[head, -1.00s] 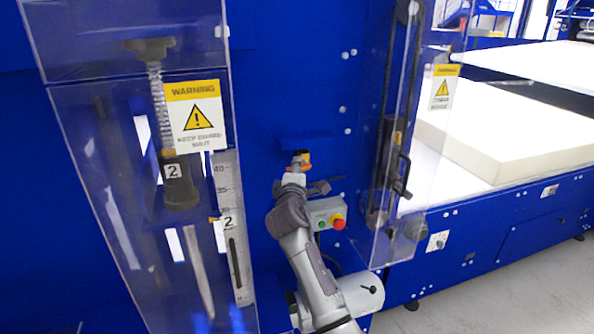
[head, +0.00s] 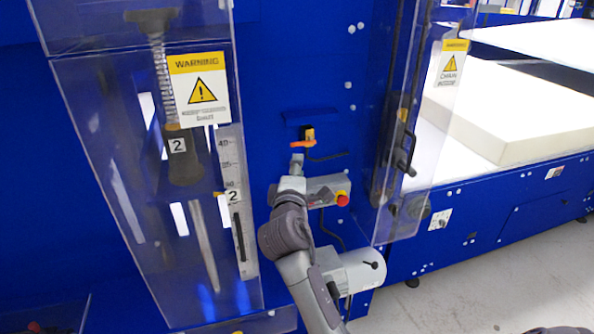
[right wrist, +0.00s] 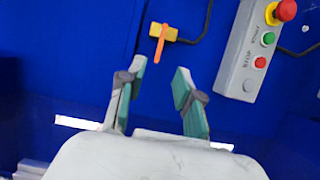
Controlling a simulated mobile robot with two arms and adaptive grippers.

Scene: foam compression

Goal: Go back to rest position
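My right arm rises from the bottom of the head view, and its gripper (head: 297,165) is in front of the blue machine panel. In the right wrist view the right gripper (right wrist: 158,92) is open and empty, its two green-padded fingers apart. An orange-handled switch on a yellow base (head: 308,138) is beyond the fingertips and apart from them; it also shows in the right wrist view (right wrist: 161,38). My left gripper is not in view.
A grey control box (right wrist: 250,50) with a red emergency button (head: 342,199) is close beside the right gripper. Clear guard panels (head: 110,130) with warning signs stand left and right (head: 425,130). A white foam block (head: 510,125) lies on the bed at right.

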